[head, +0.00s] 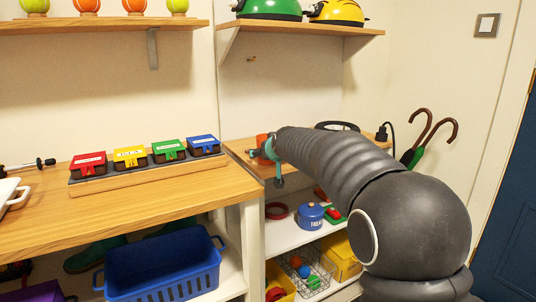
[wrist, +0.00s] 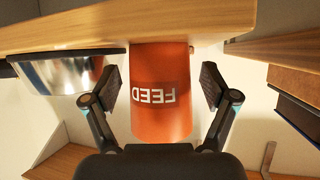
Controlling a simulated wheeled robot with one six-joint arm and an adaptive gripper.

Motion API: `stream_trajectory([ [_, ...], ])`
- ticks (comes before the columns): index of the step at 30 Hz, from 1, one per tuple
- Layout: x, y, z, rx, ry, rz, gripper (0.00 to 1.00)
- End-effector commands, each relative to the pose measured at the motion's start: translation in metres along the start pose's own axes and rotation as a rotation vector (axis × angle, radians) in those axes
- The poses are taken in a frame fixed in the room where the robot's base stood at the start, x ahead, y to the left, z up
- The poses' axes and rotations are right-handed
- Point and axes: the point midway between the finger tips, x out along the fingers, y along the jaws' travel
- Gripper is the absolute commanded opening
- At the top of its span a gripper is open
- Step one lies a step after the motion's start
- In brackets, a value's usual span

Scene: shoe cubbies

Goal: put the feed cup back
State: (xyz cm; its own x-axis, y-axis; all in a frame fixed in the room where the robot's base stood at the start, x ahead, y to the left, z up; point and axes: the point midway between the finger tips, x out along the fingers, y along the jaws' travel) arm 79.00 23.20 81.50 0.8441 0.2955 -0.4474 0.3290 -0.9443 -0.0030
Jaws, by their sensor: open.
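The feed cup (wrist: 160,115) is orange with a darker red band that reads FEED. In the wrist view the lettering is upside down, and the cup's base meets the wooden surface (wrist: 225,18) at the top of the picture. My gripper (wrist: 161,86) is open around the cup, with one finger on each side and a visible gap at both. In the head view the cup (head: 262,141) shows as a small orange patch on the right-hand wooden top (head: 241,149), partly hidden by my gripper (head: 273,160).
A shiny metal bowl (wrist: 70,75) is close beside the cup in the wrist view. Boxes in several colours (head: 130,156) line the left bench. Umbrellas (head: 421,138) stand at right. A blue treat tin (head: 310,215) is on the shelf below. Helmets (head: 335,13) sit overhead.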

Motion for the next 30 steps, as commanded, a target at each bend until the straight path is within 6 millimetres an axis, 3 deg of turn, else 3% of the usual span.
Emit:
stream_trajectory([
  [18,-0.1,0.0,0.0,0.001,0.002,0.0,0.85],
  [24,-0.116,0.0,0.0,0.001,0.001,0.0,0.85],
  [30,-0.12,0.0,0.0,0.0,0.0,0.0,0.85],
])
